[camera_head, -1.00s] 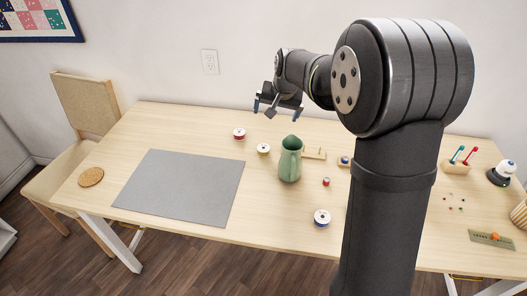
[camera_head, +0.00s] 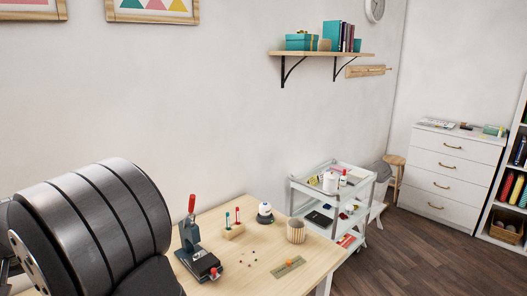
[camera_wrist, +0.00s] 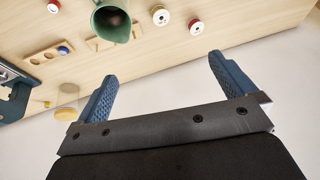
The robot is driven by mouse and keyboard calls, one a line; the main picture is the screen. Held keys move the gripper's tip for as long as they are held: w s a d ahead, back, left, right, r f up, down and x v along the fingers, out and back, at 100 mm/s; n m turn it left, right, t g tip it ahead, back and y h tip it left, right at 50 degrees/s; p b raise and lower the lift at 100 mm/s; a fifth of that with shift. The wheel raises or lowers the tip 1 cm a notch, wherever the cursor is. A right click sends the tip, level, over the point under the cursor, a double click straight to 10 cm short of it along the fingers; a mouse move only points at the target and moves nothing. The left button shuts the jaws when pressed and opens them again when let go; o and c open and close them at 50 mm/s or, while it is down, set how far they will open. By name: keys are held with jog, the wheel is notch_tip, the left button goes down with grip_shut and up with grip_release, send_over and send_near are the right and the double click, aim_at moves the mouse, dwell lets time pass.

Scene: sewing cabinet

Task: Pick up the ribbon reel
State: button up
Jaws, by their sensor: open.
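Two white-flanged reels lie in the wrist view: a red-edged reel (camera_wrist: 196,27) and a paler reel (camera_wrist: 160,16). I cannot tell which one the task calls the ribbon reel. Both are on the pale wooden table (camera_wrist: 140,50), beside a green pitcher (camera_wrist: 113,26). My gripper (camera_wrist: 162,67) is open, its blue fingers apart with nothing between them. The reels appear beyond the fingertips, not touching them. The head view now shows neither the reels nor my gripper.
A wooden holder (camera_wrist: 45,57) with a small blue piece stands near the pitcher. In the head view, a red-handled press (camera_head: 196,247), a pin holder (camera_head: 234,230) and a woven cup (camera_head: 296,231) stand on the table. A white trolley (camera_head: 332,200) stands beyond its right end.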

jog(key=c, duration=0.8)
jog(key=shift+a, duration=0.1)
jog(key=w+a+f+n+g+h, duration=0.15)
jog(key=a+f+n+h, duration=0.25)
jog(key=a+f+n, duration=0.9)
jog(key=shift+m, duration=0.5)
jog(key=f, duration=0.7)
jog(key=w+f, duration=0.1)
jog(key=f, duration=0.3)
jog(key=shift+a, duration=0.25)
jog(key=shift+w+d+f, duration=0.1)
jog(key=shift+d+f, duration=0.05)
jog(key=shift+f, duration=0.75)
jog(key=shift+w+d+f, duration=0.1)
jog(key=shift+d+f, duration=0.05)
jog(key=shift+f, duration=0.7)
jog(key=shift+d+f, duration=0.15)
jog(key=shift+f, duration=0.75)
